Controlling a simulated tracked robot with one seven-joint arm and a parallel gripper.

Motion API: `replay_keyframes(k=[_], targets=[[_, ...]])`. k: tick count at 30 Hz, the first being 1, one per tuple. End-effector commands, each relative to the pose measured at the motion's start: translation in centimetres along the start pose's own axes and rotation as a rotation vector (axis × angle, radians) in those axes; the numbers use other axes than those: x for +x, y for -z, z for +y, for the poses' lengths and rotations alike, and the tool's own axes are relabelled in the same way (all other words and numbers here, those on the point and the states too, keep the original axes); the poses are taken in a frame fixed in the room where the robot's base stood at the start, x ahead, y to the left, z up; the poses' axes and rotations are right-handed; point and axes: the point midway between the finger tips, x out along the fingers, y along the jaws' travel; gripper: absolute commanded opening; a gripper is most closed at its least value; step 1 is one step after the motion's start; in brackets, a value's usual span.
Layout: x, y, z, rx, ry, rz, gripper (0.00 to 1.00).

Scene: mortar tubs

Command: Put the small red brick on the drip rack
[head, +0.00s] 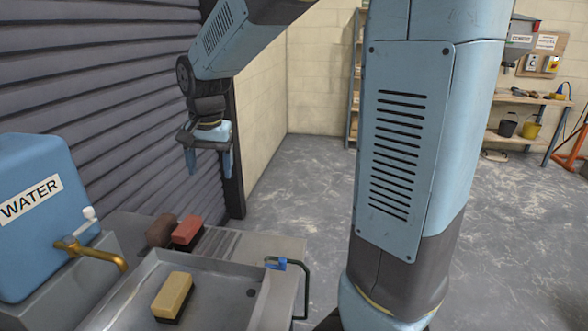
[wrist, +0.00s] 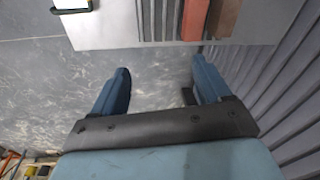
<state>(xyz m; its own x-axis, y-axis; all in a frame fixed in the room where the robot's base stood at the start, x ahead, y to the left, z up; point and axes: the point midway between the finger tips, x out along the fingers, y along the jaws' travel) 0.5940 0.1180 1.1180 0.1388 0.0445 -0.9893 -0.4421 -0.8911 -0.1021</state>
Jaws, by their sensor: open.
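A small red brick (head: 187,230) with a dark underside lies on the ledge behind the sink, beside a brown rounded block. It also shows at the top of the wrist view (wrist: 194,18). Grooves, which look like the drip rack (head: 222,243), run along the ledge just right of the red brick; they also show in the wrist view (wrist: 146,20). My gripper (head: 209,165) is open and empty, pointing down in the air above and beyond the ledge. In the wrist view my gripper (wrist: 161,74) has bare floor between its fingers.
A yellow block (head: 173,294) with a dark underside lies in the sink basin (head: 225,290). The brown block (head: 161,230) stands close left of the red brick. A blue water tank (head: 35,215) with a brass tap (head: 90,254) is at left. A ribbed wall (head: 90,80) runs behind.

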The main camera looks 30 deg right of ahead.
Motion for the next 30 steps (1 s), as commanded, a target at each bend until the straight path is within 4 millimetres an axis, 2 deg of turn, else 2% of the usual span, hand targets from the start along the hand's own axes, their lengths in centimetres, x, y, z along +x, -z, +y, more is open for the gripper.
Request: replay_keyframes(k=[3,12,21,25,30], targets=[[-2.5,-1.0,3.0,-0.057,0.028,0.043,0.77],[-6.7,-4.6,9.9,-0.215,0.065,0.157,0.77],[-8.8,-9.1,15.8,-0.371,0.062,0.280,0.77],[-9.0,-10.7,17.6,-0.424,0.052,0.323,0.77],[-9.0,-11.9,18.7,-0.464,0.041,0.352,0.77]])
